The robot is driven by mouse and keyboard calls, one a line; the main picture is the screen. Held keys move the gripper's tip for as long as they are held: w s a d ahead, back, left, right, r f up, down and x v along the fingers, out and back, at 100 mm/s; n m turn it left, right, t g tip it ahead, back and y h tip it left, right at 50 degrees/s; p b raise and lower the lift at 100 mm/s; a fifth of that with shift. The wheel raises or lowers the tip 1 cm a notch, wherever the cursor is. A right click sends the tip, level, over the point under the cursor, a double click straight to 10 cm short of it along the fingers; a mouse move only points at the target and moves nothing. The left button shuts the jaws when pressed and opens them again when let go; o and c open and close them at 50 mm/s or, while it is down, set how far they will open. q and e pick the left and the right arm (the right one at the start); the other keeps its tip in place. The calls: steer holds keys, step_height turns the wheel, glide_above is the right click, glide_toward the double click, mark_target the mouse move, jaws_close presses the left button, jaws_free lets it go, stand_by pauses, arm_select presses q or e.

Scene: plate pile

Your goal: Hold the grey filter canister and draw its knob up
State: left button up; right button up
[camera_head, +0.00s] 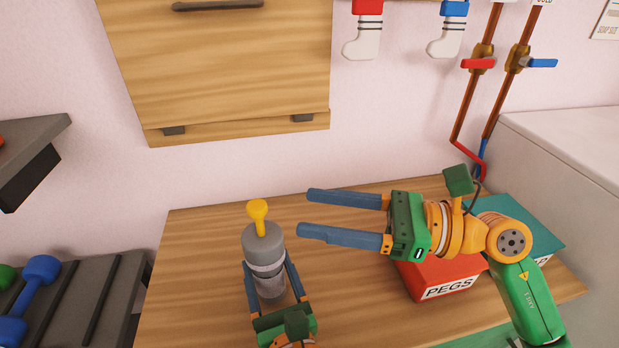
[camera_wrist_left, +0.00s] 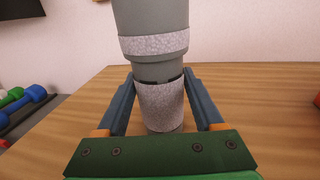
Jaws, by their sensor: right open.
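The grey filter canister (camera_head: 264,243) stands upright on the wooden table, with a yellow knob (camera_head: 257,210) on a stem at its top. In the left wrist view the canister (camera_wrist_left: 153,20) shows two speckled light bands, and its top and knob are out of frame. My left gripper (camera_head: 272,272) has its blue fingers on both sides of the canister's lower part, seemingly touching it; it also shows in the left wrist view (camera_wrist_left: 160,85). My right gripper (camera_head: 304,213) is open and empty, to the right of the knob, its fingers pointing left toward it.
A red box marked PEGS (camera_head: 440,278) and a teal box (camera_head: 528,228) stand at the table's right, partly behind my right arm. A wooden cabinet (camera_head: 220,70) hangs behind. A dumbbell rack (camera_head: 95,300) is at left. The table (camera_head: 200,260) left of the canister is clear.

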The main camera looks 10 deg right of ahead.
arm_select(q)
steer(key=o, duration=0.3)
steer(key=shift+o, duration=0.2)
